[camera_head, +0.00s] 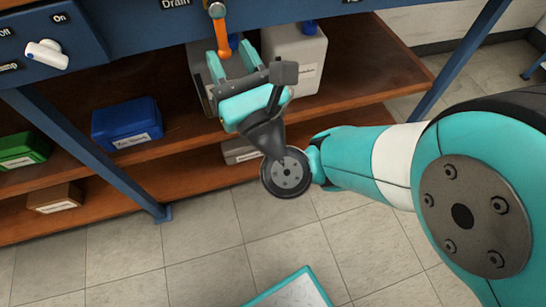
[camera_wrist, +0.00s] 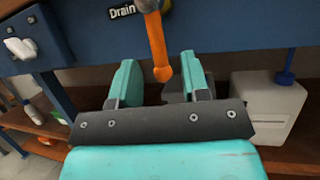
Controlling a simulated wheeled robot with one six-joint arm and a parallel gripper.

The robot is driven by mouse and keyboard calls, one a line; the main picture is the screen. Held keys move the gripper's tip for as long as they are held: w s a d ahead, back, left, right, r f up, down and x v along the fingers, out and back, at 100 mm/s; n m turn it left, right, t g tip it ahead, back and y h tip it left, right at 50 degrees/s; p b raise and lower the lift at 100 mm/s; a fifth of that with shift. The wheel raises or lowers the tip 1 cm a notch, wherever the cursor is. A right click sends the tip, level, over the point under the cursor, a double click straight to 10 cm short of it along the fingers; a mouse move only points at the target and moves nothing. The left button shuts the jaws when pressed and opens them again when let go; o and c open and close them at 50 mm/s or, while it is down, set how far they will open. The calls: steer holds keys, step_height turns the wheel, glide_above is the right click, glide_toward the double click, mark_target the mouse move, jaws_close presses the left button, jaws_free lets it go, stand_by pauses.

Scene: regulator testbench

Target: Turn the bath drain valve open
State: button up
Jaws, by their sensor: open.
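The drain valve's orange handle (camera_head: 222,38) hangs down from a metal hub on the blue panel, beside a label reading "Drain" (camera_head: 175,3). In the wrist view the handle (camera_wrist: 157,45) points almost straight down, its lower end slightly right. My gripper (camera_head: 230,54) is open and empty below the hub, its two teal fingers pointing up toward the panel. In the wrist view the handle's lower end appears in the gap between the fingers (camera_wrist: 158,66). I cannot tell whether either finger touches it.
A white knob (camera_head: 47,54) marked "On" is at the panel's left. Wooden shelves below hold a blue bin (camera_head: 127,125), a green bin (camera_head: 22,150), a brown box (camera_head: 54,197) and a pale container (camera_head: 294,55). Blue legs flank the bench. Tiled floor lies in front.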

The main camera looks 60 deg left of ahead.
steer(key=shift+f+b+v, duration=0.15)
steer(key=shift+b+v, duration=0.65)
steer(key=shift+b, duration=1.05)
steer(key=shift+f+b+v, duration=0.15)
steer(key=shift+b+v, duration=0.65)
steer(key=shift+b, duration=1)
steer(key=b, duration=1.5)
glide_toward(226, 53)
steer(key=shift+r+v, duration=0.4)
steer(key=shift+v, duration=2.65)
steer(key=shift+s+d, duration=0.1)
steer(key=shift+d, duration=0.1)
